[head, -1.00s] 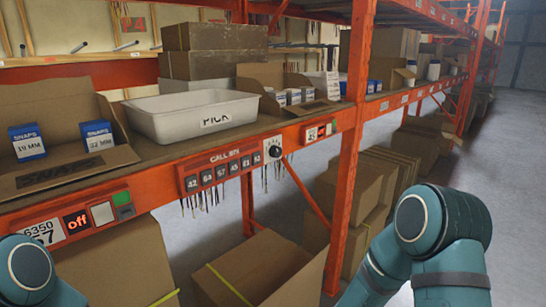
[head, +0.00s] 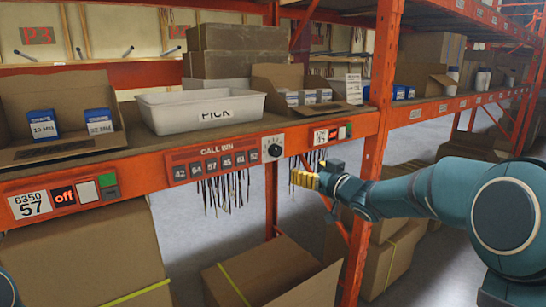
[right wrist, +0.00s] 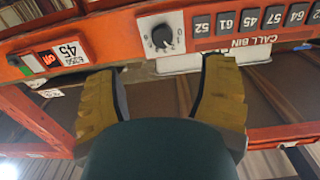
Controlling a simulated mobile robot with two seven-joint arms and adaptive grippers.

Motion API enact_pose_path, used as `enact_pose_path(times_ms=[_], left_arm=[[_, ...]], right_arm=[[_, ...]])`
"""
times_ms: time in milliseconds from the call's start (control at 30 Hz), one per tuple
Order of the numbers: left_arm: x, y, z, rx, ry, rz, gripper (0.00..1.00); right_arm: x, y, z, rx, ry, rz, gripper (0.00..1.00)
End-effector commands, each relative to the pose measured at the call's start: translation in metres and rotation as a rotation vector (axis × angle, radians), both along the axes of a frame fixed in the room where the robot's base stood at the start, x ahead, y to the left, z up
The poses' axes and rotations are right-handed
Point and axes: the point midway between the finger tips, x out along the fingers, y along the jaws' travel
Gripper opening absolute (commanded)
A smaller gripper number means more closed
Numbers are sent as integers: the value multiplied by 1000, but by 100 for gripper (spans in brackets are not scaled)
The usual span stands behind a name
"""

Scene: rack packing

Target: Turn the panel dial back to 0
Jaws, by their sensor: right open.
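The panel dial (head: 273,147) is a dark round knob on a white plate, at the right end of the red CALL BIN panel (head: 215,163) on the shelf's front beam. Its setting is too small to read. My right gripper (head: 304,176), with yellow fingers, is in front of the beam, a little right of and below the dial in the head view. In the right wrist view the picture is upside down. There the dial (right wrist: 162,36) sits just beyond the two spread fingers (right wrist: 160,80), with nothing between them. My left gripper is out of view.
A second small panel marked 45 (head: 332,134) sits right of the dial. An orange upright (head: 379,95) stands right of the gripper. Loose wires (head: 222,190) hang below the panel. A white PICK bin (head: 200,110) stands on the shelf above. Cardboard boxes (head: 272,272) are below.

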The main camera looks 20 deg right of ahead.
Motion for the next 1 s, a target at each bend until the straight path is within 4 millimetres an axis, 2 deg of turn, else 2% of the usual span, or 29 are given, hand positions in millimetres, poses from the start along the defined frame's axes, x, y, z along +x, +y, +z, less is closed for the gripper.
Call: enact_pose_path(times_ms=[100, 267, 800, 1000], left_arm=[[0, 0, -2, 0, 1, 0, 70], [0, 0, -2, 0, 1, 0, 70], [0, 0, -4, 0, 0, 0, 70], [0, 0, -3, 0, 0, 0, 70]], right_arm=[[-1, -3, 11, -8, -23, 8, 71], [10, 1, 12, -10, -24, 9, 71], [100, 34, 12, -12, -25, 8, 71], [121, 41, 12, -10, -24, 7, 71]])
